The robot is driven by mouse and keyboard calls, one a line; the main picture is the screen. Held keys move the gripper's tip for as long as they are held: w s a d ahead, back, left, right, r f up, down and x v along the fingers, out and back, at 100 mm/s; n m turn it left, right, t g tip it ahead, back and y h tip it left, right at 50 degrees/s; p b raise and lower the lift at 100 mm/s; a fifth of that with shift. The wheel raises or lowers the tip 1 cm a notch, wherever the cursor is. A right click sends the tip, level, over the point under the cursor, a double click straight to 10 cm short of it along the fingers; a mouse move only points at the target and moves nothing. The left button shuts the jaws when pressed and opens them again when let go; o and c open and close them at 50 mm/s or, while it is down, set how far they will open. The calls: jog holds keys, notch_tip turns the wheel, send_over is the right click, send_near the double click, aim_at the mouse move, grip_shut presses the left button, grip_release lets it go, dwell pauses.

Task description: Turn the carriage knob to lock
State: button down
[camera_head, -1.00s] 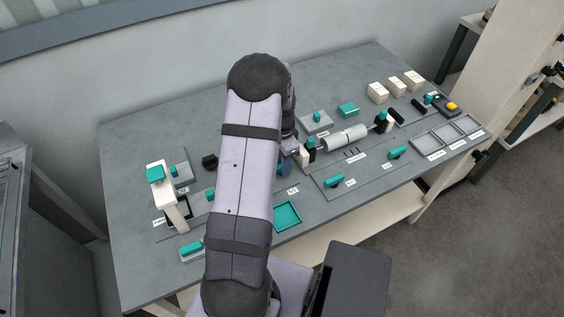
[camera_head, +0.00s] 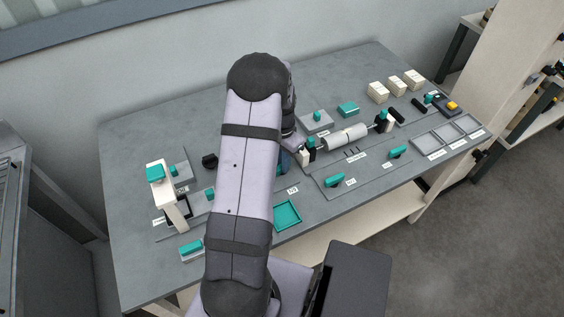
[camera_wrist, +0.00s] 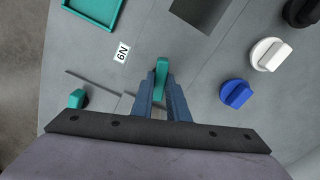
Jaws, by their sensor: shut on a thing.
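In the wrist view, a teal knob handle (camera_wrist: 162,64) stands between the blue fingers of my gripper (camera_wrist: 161,80). The fingers are shut on it, and their tips are down near the grey panel. The knob's base is mostly hidden by the fingers, and I cannot read a lock mark beside it. In the head view, my arm hides the knob and most of my gripper; only a bit of bluish finger (camera_head: 284,161) shows at the arm's right edge.
A teal tray (camera_wrist: 118,13) lies beside a small label (camera_wrist: 121,52). A blue knob (camera_wrist: 236,93) and a white knob (camera_wrist: 270,54) stand right of my gripper. Another teal piece (camera_wrist: 77,98) is at left. The roller (camera_head: 345,137) lies right of my arm.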

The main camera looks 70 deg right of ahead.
jog(key=n, duration=0.6)
jog(key=shift+n, duration=0.3)
jog(key=n, duration=0.6)
jog(key=shift+n, duration=0.3)
jog(key=c, duration=1.7)
grip_release()
jog(key=shift+r+b, duration=0.15)
jog(key=shift+b, duration=0.15)
jog(key=shift+r+b, duration=0.9)
jog(key=shift+r, duration=2.65)
jog(key=shift+w, duration=0.1)
